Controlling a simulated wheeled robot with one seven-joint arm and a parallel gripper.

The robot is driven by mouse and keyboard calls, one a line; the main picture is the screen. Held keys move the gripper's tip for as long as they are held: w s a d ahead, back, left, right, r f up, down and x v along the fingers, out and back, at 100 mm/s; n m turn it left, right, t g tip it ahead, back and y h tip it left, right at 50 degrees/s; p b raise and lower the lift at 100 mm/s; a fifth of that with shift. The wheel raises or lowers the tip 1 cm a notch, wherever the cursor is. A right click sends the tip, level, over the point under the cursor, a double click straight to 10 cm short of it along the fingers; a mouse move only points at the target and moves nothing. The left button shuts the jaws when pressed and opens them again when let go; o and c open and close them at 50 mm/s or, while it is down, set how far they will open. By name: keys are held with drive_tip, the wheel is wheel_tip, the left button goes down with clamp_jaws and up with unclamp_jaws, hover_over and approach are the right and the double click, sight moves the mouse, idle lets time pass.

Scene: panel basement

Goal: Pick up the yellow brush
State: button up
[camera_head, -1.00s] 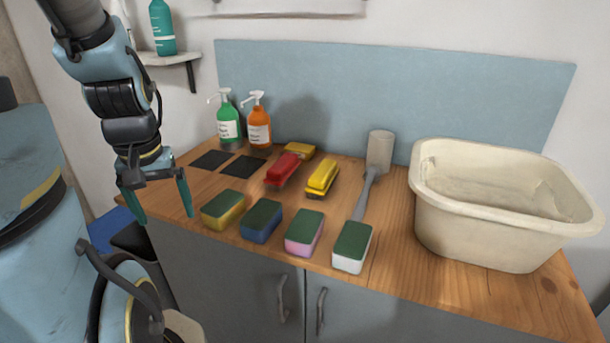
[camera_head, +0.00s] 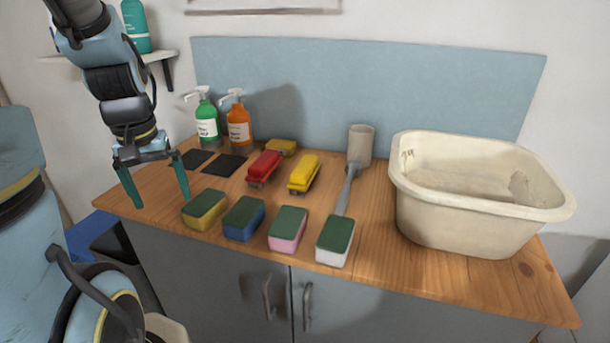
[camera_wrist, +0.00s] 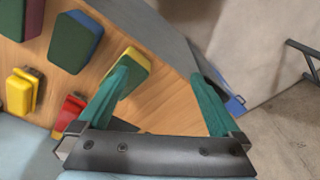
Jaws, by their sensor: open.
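The yellow brush (camera_head: 304,174) lies on the wooden counter, right of a red brush (camera_head: 264,167). In the wrist view the yellow brush (camera_wrist: 21,91) shows at the left, with the red brush (camera_wrist: 69,114) beside it. My gripper (camera_head: 157,198) is open and empty, at the left end of the counter. Its two green fingers point down, well apart from the yellow brush. In the wrist view my gripper (camera_wrist: 163,82) has a yellow and green sponge (camera_wrist: 130,70) near its left finger; I cannot tell whether they touch.
Several sponges, such as the white one (camera_head: 335,241), line the counter's front. A grey long-handled brush (camera_head: 346,190) lies behind them, by a beige cup (camera_head: 360,145). A large cream basin (camera_head: 455,225) fills the right. Green (camera_head: 207,122) and orange (camera_head: 239,127) pump bottles stand at the back left.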

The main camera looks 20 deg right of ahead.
drive_tip(key=shift+m+g, duration=0.3)
drive_tip(key=shift+m, duration=0.5)
drive_tip(key=w+d, duration=0.1)
drive_tip(key=d, duration=0.1)
drive_tip(key=w+d, duration=0.2)
drive_tip(key=d, duration=0.1)
drive_tip(key=w+d, duration=0.2)
drive_tip(key=shift+d+r, duration=0.15)
drive_tip(key=shift+r, duration=0.2)
drive_tip(key=w+d+m, duration=0.1)
drive_tip(key=w+d, duration=0.2)
drive_tip(key=d, duration=0.5)
drive_tip(key=m, duration=0.4)
approach(305, 165)
drive_tip(key=shift+d+f+g, duration=0.2)
drive_tip(key=shift+g, duration=0.1)
wheel_tip(305, 165, down, 4)
drive_tip(key=shift+r+p, duration=0.15)
drive_tip(key=shift+p, duration=0.2)
drive_tip(key=shift+w+f+p, duration=0.2)
drive_tip(key=shift+f+p, duration=0.45)
drive_tip(key=shift+f, duration=0.9)
drive_tip(key=shift+w+f+p, duration=0.15)
drive_tip(key=shift+f+p, duration=0.45)
drive_tip(key=shift+f, duration=1)
clamp_jaws()
drive_tip(key=shift+r, duration=0.15)
